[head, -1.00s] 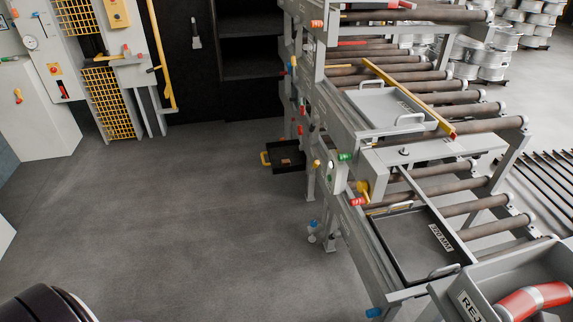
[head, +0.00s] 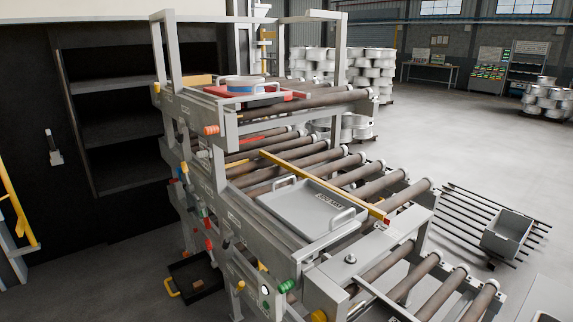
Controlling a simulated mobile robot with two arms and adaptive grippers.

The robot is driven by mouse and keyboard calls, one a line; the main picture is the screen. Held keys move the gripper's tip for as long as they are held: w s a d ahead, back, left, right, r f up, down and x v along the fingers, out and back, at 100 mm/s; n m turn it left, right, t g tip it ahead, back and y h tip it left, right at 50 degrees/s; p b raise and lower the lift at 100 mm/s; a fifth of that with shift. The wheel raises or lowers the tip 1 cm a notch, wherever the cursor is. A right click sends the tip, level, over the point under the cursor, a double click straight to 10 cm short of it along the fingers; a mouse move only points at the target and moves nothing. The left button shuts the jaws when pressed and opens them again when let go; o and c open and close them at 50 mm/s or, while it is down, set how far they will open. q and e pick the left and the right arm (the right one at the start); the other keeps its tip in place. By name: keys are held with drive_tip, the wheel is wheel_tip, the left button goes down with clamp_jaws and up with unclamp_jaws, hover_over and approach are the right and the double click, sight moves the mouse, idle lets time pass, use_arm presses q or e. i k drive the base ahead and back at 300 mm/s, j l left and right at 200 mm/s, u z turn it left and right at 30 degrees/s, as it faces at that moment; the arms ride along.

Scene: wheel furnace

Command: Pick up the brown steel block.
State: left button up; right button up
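A small brown block (head: 197,286) appears to lie in a black tray with a yellow handle (head: 207,301) low beside the conveyor frame; it is small and dark, so I cannot be sure of it. A tan-brown flat piece (head: 199,79) sits at the left end of the top conveyor level, partly behind the frame. Neither of my grippers is in view.
The roller conveyor frame (head: 300,258) fills the middle, with a grey tray with handles (head: 300,212) and a yellow bar (head: 330,186) on it. Dark shelving (head: 120,130) stands behind left. Stacked wheels (head: 372,68) stand at the back.

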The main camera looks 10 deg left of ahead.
sight(198, 285)
drive_tip(key=i+j+z, duration=0.1)
drive_tip(key=j, duration=0.3)
drive_tip(key=i+j+z, duration=0.1)
drive_tip(key=i+j, duration=0.15)
drive_tip(key=j, duration=0.15)
drive_tip(key=i+j+z, duration=0.1)
drive_tip(key=j, duration=0.35)
drive_tip(key=i+j, duration=0.2)
drive_tip(key=j, duration=0.25)
drive_tip(key=i+j+z, duration=0.15)
drive_tip(key=j, duration=0.3)
drive_tip(key=i+j+z, duration=0.1)
drive_tip(key=j, duration=0.3)
